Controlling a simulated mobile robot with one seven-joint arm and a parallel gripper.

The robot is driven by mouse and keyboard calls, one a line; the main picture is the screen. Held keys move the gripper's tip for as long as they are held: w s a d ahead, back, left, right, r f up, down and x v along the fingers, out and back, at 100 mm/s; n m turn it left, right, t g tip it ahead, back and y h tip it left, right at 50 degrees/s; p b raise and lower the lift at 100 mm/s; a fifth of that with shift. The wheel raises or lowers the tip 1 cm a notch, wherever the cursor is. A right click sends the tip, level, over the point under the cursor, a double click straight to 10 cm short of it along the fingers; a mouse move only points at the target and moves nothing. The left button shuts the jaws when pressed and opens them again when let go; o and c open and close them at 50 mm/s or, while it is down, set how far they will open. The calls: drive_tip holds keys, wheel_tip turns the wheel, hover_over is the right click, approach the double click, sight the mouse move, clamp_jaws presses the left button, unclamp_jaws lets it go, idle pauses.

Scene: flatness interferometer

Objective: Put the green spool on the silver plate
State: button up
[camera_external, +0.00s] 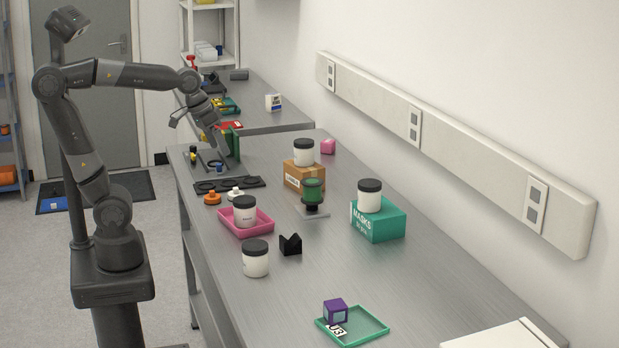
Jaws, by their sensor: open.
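The green spool (314,190) stands upright in the middle of the long bench. A black piece under it rests on a thin silver plate (314,213), whose edges show around the base. My gripper (222,154) is at the far left part of the bench, well away from the spool, pointing down. It is open, and I see nothing held in it. A green upright piece (235,142) stands right beside or behind it; the exact gap cannot be told. The fingertips are small and partly merge with things behind.
A cardboard box (305,177) with a jar on top stands just behind the spool, and a teal box (378,221) with a jar stands to its right.

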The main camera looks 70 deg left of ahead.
drive_tip(key=s+f+m+t, duration=0.1)
drive_tip(key=s+f, duration=0.3)
drive_tip(key=s, duration=0.5)
drive_tip(key=shift+d+m, duration=0.2)
drive_tip(key=shift+m, duration=0.3)
idle(0.5)
